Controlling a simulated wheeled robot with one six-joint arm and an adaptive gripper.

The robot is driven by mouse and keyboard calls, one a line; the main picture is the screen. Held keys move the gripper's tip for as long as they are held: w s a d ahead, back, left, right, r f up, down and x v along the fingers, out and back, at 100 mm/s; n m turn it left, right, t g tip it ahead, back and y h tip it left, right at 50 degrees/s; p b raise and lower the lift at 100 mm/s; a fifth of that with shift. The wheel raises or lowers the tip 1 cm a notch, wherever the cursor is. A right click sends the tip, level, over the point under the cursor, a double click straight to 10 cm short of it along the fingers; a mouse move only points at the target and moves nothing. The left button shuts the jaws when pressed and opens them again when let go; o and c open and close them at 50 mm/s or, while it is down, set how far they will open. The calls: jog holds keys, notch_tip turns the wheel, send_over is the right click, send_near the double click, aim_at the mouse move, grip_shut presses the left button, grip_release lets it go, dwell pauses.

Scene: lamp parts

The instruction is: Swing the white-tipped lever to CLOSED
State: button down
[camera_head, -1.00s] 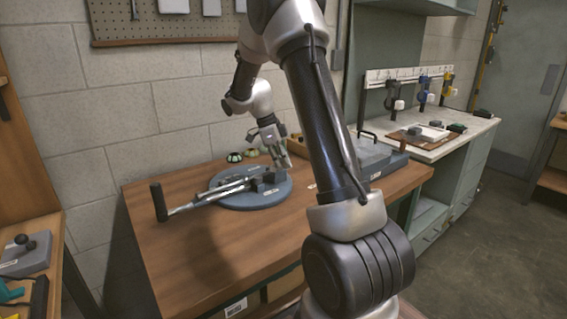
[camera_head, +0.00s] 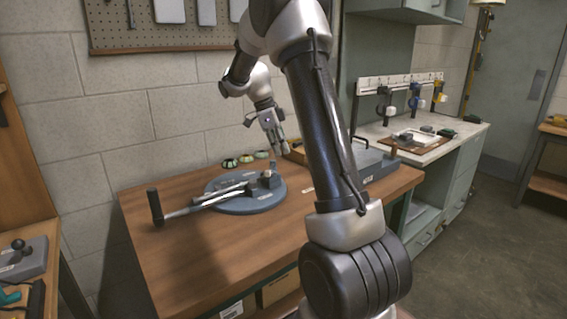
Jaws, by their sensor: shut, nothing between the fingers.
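A round blue-grey base (camera_head: 272,199) sits on the wooden table (camera_head: 190,270). A long metal lever (camera_head: 190,210) with a black grip (camera_head: 155,207) reaches out to the left from it. A second pale bar (camera_head: 232,197) lies close beside this lever. I cannot make out a white tip or the lettering on the base's small labels. A small dark block with an upright part (camera_head: 269,178) stands at the base's right side. My gripper (camera_head: 279,150) is shut and empty, pointing down above the right rear of the base, apart from the lever.
Several small round green and cream pieces (camera_head: 247,158) lie behind the base near the wall. A grey box (camera_head: 372,165) stands on the table's right, partly behind my arm. A side bench (camera_head: 440,150) holds a rack with hanging clamps (camera_head: 414,98). The table's front is clear.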

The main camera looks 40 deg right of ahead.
jog(key=shift+v, duration=1.2)
jog(key=s+a+r+n+t+y, duration=0.1)
jog(key=s+a+n, duration=0.3)
jog(key=s+n, duration=0.4)
jog(key=s+a+r+n+t+y, duration=0.1)
jog(key=s+a+r+n+t, duration=0.1)
jog(key=s+a+n, duration=0.3)
jog(key=s+a+r+n+t+y, duration=0.1)
jog(key=s+a+n, duration=0.4)
jog(key=s+n, duration=0.7)
jog(key=shift+s+r+n+t, duration=0.55)
jog(key=shift+s+t, duration=0.85)
jog(key=shift+s, duration=1.15)
